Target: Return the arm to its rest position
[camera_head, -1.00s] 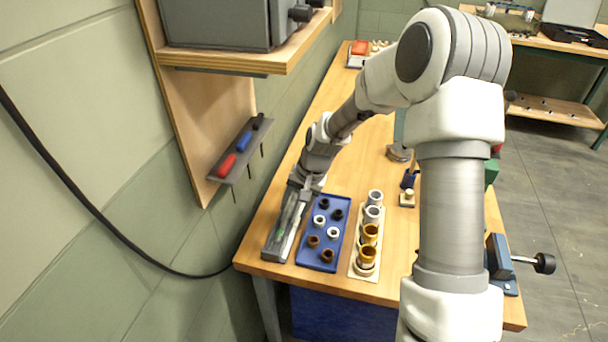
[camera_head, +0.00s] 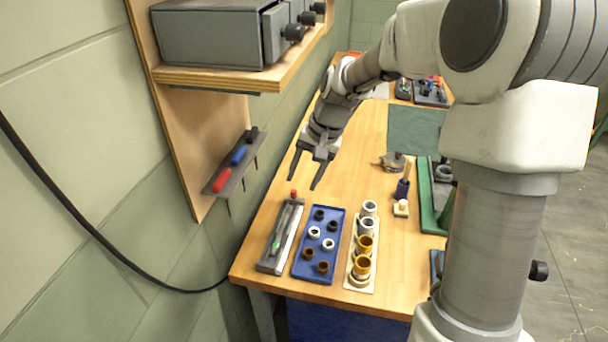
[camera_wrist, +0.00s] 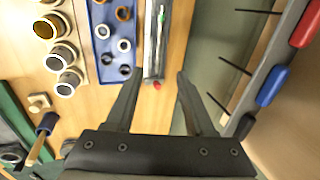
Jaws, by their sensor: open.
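My gripper (camera_head: 304,176) is open and empty, raised above the back of the workbench in the head view. Its two dark fingers point down and toward the near edge, spread apart. In the wrist view my gripper (camera_wrist: 158,88) shows its fingers on either side of a gap. Just beyond the fingertips lies a grey tray (camera_head: 270,264) holding a slim tool with a green part (camera_head: 276,247). A small red knob (camera_head: 293,194) is at its far end. My arm bends up from the right side of the head view.
A blue tray (camera_head: 312,272) with several small rings stands beside a pale rack (camera_head: 350,285) with several grey and gold cups. A wall rack (camera_head: 222,184) with red and blue handled tools and a wooden shelf (camera_head: 200,76) are at the left. A green fixture (camera_head: 427,200) stands right.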

